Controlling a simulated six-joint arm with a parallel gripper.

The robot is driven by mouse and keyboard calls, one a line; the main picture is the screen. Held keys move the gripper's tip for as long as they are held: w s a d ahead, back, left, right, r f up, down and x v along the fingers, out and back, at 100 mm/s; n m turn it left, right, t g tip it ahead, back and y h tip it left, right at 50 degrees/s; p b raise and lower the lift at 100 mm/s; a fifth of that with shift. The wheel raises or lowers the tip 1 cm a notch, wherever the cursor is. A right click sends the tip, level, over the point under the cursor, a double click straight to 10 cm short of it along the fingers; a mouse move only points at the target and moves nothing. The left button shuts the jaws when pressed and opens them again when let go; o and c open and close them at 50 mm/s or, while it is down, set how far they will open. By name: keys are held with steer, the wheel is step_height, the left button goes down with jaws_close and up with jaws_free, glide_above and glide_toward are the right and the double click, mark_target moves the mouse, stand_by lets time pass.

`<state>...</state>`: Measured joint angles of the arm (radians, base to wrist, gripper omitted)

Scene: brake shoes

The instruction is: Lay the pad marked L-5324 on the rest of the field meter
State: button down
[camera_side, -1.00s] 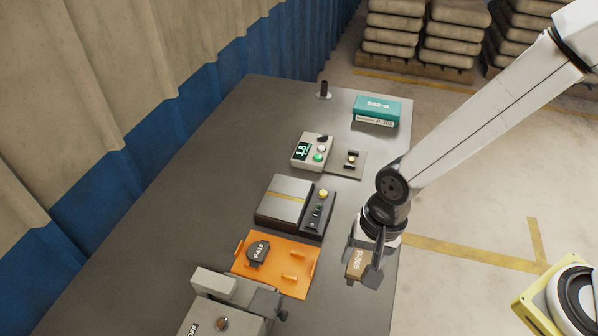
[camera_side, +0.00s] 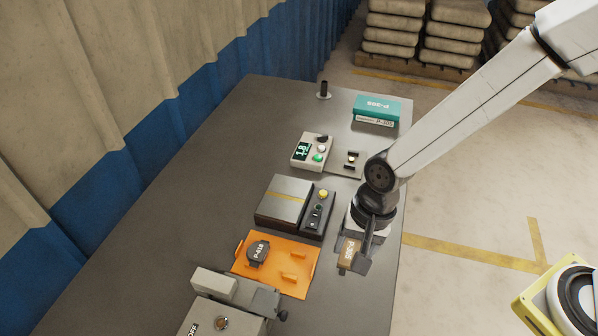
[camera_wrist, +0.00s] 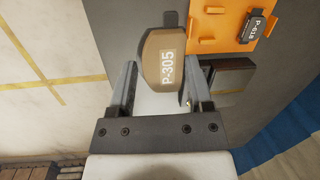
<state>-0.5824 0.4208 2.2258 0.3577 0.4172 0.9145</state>
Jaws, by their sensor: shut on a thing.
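My gripper (camera_side: 352,255) is shut on a brown pad (camera_wrist: 163,57) marked P-305, at the table's right edge in the side view. The wrist view shows the pad between the two fingers. A dark pad (camera_side: 258,252) marked P-618 lies on the orange tray (camera_side: 296,258). I read no L-5324 on any pad. A light grey meter (camera_side: 308,139) with a lit display and coloured buttons stands farther back. A flat plate (camera_side: 334,167) with a small dark-ended rest (camera_side: 352,160) adjoins its right side. The rest looks empty of any pad.
A grey-topped device (camera_side: 286,197) with a yellow stripe and button panel stands between tray and meter. A teal box (camera_side: 376,108) marked P-305 lies at the back right. A grey machine (camera_side: 222,308) stands at the front. The table's left side is clear.

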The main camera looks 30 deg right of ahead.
steer(key=w+d+f, duration=0.1)
steer(key=w+d, duration=0.2)
steer(key=w, duration=0.7)
steer(key=w+d+f, duration=0.1)
steer(key=w+d, duration=0.3)
steer(key=w, duration=0.7)
steer(key=w+d+f, duration=0.2)
steer(key=w+d, duration=0.3)
steer(key=d, duration=0.3)
steer(key=w+d+f, duration=0.1)
steer(key=w+d, duration=0.5)
steer(key=d, duration=0.2)
steer(key=shift+w+d+f, duration=0.2)
steer(key=shift+d+f, duration=0.15)
steer(key=shift+d, duration=0.05)
steer(key=shift+f, duration=0.15)
steer(key=shift+f, duration=2.9)
steer(key=shift+f, duration=0.4)
jaws_free()
